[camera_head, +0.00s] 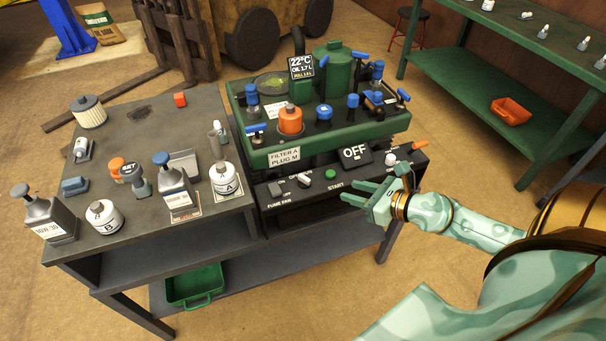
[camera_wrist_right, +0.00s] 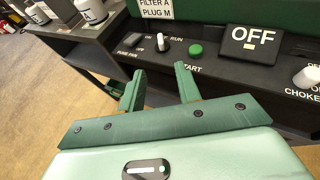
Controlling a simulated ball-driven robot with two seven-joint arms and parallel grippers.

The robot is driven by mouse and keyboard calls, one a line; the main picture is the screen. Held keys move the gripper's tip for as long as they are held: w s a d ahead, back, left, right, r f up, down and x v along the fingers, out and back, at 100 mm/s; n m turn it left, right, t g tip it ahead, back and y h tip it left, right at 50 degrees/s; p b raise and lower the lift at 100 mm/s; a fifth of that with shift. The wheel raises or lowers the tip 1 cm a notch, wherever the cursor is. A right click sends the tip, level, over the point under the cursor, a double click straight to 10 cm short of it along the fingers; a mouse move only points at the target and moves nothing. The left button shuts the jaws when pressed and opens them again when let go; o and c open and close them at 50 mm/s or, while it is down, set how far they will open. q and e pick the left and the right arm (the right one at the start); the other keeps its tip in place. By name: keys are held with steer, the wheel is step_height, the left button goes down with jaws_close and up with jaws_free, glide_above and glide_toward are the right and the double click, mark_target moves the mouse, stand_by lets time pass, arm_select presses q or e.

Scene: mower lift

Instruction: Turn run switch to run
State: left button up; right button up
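The run switch (camera_head: 304,180) is a small pale knob on the dark front panel, left of the green start button (camera_head: 330,174). In the right wrist view the run switch (camera_wrist_right: 165,47) sits between the words OFF and RUN. Its exact turn is too small to tell. The sign (camera_head: 354,154) above the panel reads OFF. My right gripper (camera_head: 350,191) is open and empty in front of the panel, apart from the switch. In the wrist view its two fingers (camera_wrist_right: 160,72) point toward the switch, with a gap between them. My left gripper is not in view.
The fume fan switch (camera_head: 276,188) is left of the run switch, and the choke knob (camera_head: 391,159) is to the right. The green machine tray (camera_head: 285,157) stands above the panel. Bottles and jars crowd the grey table (camera_head: 135,135) at left.

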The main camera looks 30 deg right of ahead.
mark_target(307, 179)
steer(key=b+x, duration=0.3)
steer(key=x, duration=1.3)
steer(key=shift+d+f, duration=0.15)
jaws_close()
